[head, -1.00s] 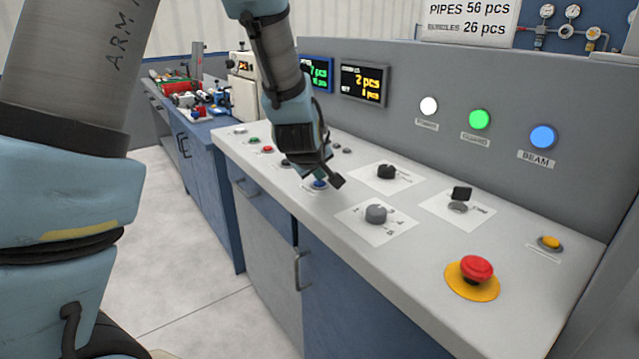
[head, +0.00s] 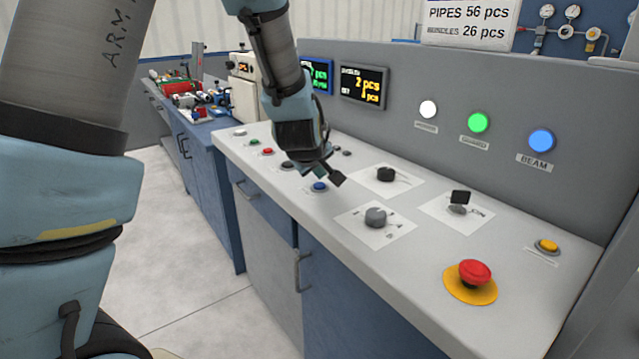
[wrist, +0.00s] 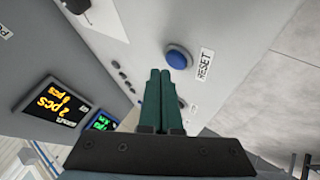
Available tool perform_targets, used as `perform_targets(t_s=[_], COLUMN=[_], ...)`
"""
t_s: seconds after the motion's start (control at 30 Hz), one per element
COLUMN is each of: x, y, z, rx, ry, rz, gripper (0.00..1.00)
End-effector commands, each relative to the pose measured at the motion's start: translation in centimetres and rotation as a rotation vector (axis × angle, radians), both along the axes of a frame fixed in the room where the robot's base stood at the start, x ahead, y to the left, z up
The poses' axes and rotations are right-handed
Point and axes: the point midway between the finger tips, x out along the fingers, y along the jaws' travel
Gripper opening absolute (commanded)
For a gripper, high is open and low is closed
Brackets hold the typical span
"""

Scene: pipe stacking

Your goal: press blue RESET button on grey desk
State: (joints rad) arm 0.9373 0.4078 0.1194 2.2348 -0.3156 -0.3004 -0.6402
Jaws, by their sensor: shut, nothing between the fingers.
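The blue RESET button (head: 320,187) sits on the grey desk (head: 400,262), near its front edge. In the wrist view the blue button (wrist: 178,57) shows just past the fingertips, with a RESET label (wrist: 204,65) beside it. My gripper (head: 334,180) is over the desk, close to the button. In the wrist view its green fingers (wrist: 160,72) are together with nothing between them. The fingertips slightly overlap the button's near edge in that view; I cannot tell whether they touch it.
A red emergency button (head: 474,272) on a yellow base stands at the right front. Rotary knobs (head: 376,216) and a black switch (head: 460,197) lie right of the gripper. Green and red buttons (head: 267,151) lie to the left. A panel with displays (head: 363,85) rises behind.

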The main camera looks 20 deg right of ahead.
Motion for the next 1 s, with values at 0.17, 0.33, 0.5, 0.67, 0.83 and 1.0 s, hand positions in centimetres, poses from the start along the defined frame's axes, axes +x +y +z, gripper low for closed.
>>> perform_targets(t_s=[0.17, 0.33, 0.5, 0.67, 0.83, 1.0], x=[0.0, 0.0, 0.0, 0.0, 0.0, 0.0], y=[0.0, 0.0, 0.0, 0.0, 0.0, 0.0], z=[0.1, 1.2, 3.0, 4.5, 5.1, 5.0], rx=[0.0, -0.001, -0.001, -0.001, 0.0, 0.0], ry=[0.0, -0.001, -0.002, -0.001, 0.0, 0.0], rz=[0.0, 0.0, -0.002, 0.0, 0.0, 0.0], gripper=[0.0, 0.0, 0.0, 0.0, 0.0, 0.0])
